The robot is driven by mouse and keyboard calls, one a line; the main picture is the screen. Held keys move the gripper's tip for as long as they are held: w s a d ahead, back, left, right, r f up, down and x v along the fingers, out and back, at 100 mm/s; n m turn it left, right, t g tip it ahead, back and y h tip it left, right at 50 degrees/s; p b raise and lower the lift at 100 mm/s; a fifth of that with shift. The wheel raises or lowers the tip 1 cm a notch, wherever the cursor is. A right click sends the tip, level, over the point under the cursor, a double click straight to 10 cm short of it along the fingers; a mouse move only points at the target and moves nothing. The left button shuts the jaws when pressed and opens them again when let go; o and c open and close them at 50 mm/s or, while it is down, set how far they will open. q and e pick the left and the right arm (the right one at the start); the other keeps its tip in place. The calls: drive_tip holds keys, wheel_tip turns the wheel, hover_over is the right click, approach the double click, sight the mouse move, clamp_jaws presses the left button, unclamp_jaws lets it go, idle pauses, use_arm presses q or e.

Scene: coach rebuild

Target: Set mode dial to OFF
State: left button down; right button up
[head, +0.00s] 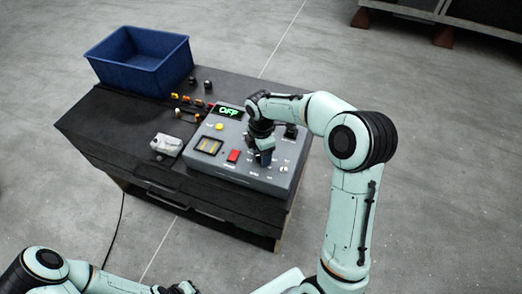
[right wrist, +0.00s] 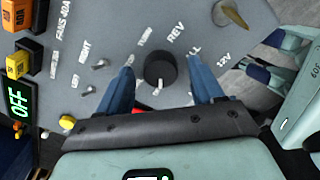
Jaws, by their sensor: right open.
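The grey control panel (head: 232,170) sits on the dark bench and carries a green display (head: 229,111) reading OFF. A round black dial (right wrist: 160,70) shows in the right wrist view, with a small light mark at its lower edge and printed labels such as REV around it. My right gripper (head: 264,160) is over the panel and hides part of it. Its blue fingers are open, one on each side of the dial, with gaps visible (right wrist: 163,88). My left gripper (head: 180,288) is at the bottom edge of the head view, away from the panel; its jaws are unclear.
A blue bin (head: 140,62) stands at the bench's back left. Orange and yellow pieces (head: 187,100) sit behind the panel. A pale box-like part (head: 166,145) lies left of it. Small toggle switches (right wrist: 98,64) stand near the dial. A red button (head: 233,156) is on the panel.

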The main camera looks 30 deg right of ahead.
wheel_tip(320, 180, up, 13)
drive_tip(key=shift+r, duration=0.2)
idle(0.3)
idle(0.4)
